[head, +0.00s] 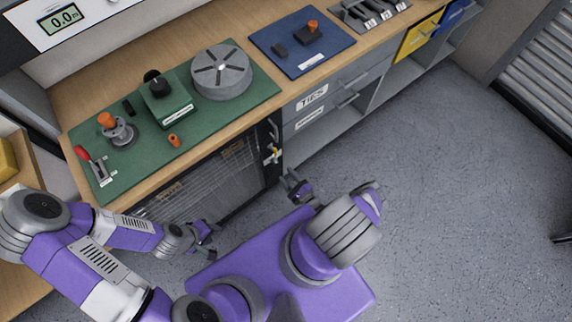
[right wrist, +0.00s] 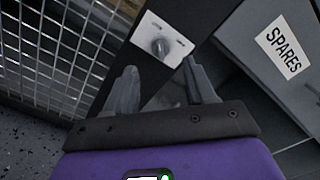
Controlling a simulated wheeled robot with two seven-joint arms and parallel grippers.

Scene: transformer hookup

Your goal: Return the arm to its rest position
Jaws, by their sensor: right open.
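My right arm reaches over my purple base in the head view, with its gripper (head: 297,188) low in front of the bench cabinets. In the right wrist view the right gripper (right wrist: 162,85) is open, its two grey fingers apart with nothing held. A rotary knob on a light plate (right wrist: 160,45) shows beyond the gap between the fingers; I cannot tell that they touch it. My left arm comes in from the left, bent, with its gripper (head: 205,240) in front of the mesh cage door. Its small dark fingers look spread and empty.
The mesh door (head: 215,185) stands below the bench's wooden edge. A green mat (head: 150,150) with controls and a blue mat (head: 300,45) lie on the bench. A grey SPARES drawer (right wrist: 285,50) is close on the right in the wrist view. Grey floor (head: 450,200) is clear at right.

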